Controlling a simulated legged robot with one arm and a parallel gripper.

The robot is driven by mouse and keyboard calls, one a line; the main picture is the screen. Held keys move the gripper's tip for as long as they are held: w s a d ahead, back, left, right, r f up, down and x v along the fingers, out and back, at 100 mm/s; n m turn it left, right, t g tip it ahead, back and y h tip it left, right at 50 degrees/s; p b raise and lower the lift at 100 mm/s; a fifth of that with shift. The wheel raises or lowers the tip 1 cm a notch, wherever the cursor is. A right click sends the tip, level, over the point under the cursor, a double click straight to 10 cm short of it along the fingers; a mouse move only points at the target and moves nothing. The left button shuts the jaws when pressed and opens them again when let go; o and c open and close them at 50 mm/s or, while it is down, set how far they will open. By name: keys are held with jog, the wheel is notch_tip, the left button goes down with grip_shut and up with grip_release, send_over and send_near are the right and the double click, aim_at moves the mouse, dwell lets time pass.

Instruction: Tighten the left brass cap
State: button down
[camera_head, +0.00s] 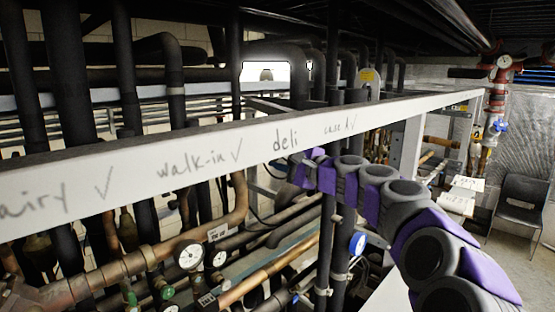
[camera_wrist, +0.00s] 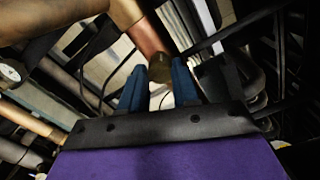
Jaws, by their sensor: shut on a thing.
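In the wrist view, my gripper (camera_wrist: 160,82) has its two blue fingers on either side of a dull brass cap (camera_wrist: 161,69). The cap sits at the end of a copper pipe (camera_wrist: 148,38) that comes down from the top. The fingers are shut on the cap. In the head view, my purple and grey arm reaches in from the lower right to the white beam. The gripper's fingers and the cap are hidden there behind the beam. I cannot tell from these views whether this is the left cap.
A white beam (camera_head: 150,167) with handwriting crosses the rack in front of the pipes. Pressure gauges (camera_head: 190,255) and copper pipes (camera_head: 122,265) crowd the space below it. Black vertical pipes stand behind. A chair (camera_head: 522,200) stands on open floor at the right.

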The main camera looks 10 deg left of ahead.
jog(key=shift+f, duration=0.5)
jog(key=c, duration=1.2)
grip_release()
jog(key=o, duration=0.4)
jog(key=shift+w+d+r, duration=0.15)
jog(key=shift+w+d, duration=0.1)
jog(key=shift+b+v, duration=1.8)
jog(key=shift+v, duration=6.9)
